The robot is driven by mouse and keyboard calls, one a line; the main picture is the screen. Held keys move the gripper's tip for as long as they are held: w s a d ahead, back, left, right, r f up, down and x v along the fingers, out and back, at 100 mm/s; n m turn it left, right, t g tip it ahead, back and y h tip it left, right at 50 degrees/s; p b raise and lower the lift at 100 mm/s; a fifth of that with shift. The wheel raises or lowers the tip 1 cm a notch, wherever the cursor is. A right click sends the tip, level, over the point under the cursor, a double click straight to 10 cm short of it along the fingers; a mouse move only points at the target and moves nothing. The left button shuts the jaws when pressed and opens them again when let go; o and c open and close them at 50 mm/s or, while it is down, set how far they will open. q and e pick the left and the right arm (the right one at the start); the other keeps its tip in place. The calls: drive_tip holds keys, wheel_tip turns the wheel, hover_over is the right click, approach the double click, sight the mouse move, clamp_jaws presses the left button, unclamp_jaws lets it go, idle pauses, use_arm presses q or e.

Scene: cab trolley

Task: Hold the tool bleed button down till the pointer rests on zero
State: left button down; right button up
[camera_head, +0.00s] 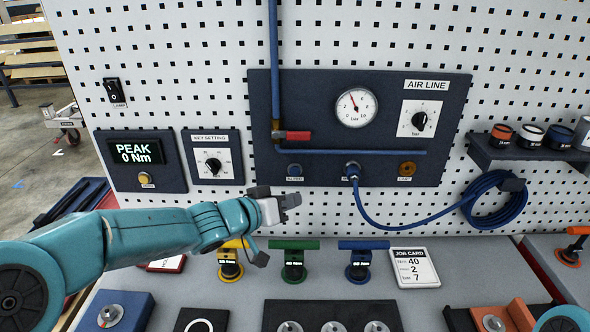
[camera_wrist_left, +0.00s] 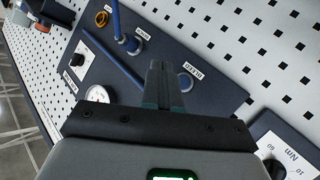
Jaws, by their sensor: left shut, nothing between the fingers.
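The blue bleed button (camera_head: 294,170) sits at the lower left of the dark air line panel (camera_head: 440,150). In the left wrist view the button (camera_wrist_left: 186,82) shows just right of the fingertips. The round gauge (camera_head: 356,108) above has its pointer up and slightly left of vertical, off the end of the scale; the gauge is partly visible in the left wrist view (camera_wrist_left: 97,95). My left gripper (camera_head: 291,200) is shut and empty, just below the button in the head view. Contact with the button does not show. My right gripper is out of view.
A red-handled valve (camera_head: 298,135) sits above the button. A blue hose (camera_head: 400,224) runs from the middle coupling (camera_head: 352,170) to a coil (camera_head: 497,200). Below stand yellow, green and blue T-handled tools (camera_head: 294,262) and a job card (camera_head: 414,267).

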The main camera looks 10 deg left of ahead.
sight(295, 172)
use_arm(q)
drive_tip(key=w+p, duration=0.2)
drive_tip(key=w, duration=0.1)
drive_tip(key=w+a+p, duration=0.1)
drive_tip(key=w+p, duration=0.1)
drive_tip(key=w, duration=0.1)
drive_tip(key=shift+w+a, duration=0.15)
drive_tip(key=shift+w, duration=0.15)
drive_tip(key=shift+p, duration=0.3)
idle(1.5)
drive_tip(key=shift+w+a+p, duration=0.1)
drive_tip(key=shift+w+p, duration=0.3)
drive_tip(key=shift+p, duration=0.25)
